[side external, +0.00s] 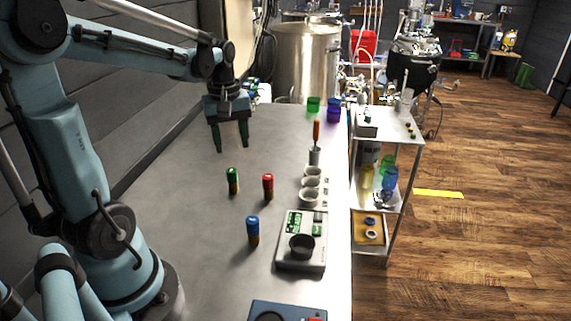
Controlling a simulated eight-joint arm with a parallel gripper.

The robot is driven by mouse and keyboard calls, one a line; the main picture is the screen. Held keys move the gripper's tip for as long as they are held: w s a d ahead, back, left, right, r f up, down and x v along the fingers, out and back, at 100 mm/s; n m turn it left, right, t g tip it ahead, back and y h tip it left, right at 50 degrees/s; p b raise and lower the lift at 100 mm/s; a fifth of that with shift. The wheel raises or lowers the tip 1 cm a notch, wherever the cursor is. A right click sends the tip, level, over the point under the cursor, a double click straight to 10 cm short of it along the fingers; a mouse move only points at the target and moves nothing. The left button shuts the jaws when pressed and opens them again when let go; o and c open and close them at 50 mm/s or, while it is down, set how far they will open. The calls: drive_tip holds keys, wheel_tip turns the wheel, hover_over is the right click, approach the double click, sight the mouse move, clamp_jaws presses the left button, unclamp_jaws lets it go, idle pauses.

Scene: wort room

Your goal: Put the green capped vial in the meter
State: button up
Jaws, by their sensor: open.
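The green capped vial (233,181) stands upright on the grey metal bench, left of a red capped vial (268,187) and behind a blue capped vial (253,231). The meter (303,226) is a pale box with green markings near the bench's right edge. Its round dark well (301,246) faces up, and I see no vial in it. My gripper (231,146) is open and empty, pointing down above the bench, beyond the green capped vial and apart from it.
Several pale cups (311,182) and a holder with an orange-handled tool (316,135) line the right edge behind the meter. Green (314,104) and purple (334,112) items stand at the far end. A blue box (287,311) sits at the front. The bench's left side is clear.

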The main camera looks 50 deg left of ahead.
drive_tip(key=d+r+m+t, duration=0.1)
drive_tip(key=d+m+t, duration=0.1)
drive_tip(key=d+m, duration=0.4)
drive_tip(key=d, duration=0.2)
drive_tip(key=shift+w+d+t+y, duration=0.3)
drive_tip(key=shift+y, duration=0.1)
drive_tip(key=shift+o, duration=0.4)
drive_tip(key=s+d+m+t+h, duration=0.1)
drive_tip(key=d+m+t, duration=0.3)
drive_tip(key=d+m, duration=0.4)
drive_tip(key=shift+s+d+f+m, duration=0.25)
drive_tip(key=shift+d+m, duration=0.15)
drive_tip(key=shift+d, duration=0.45)
drive_tip(key=shift+w, duration=0.1)
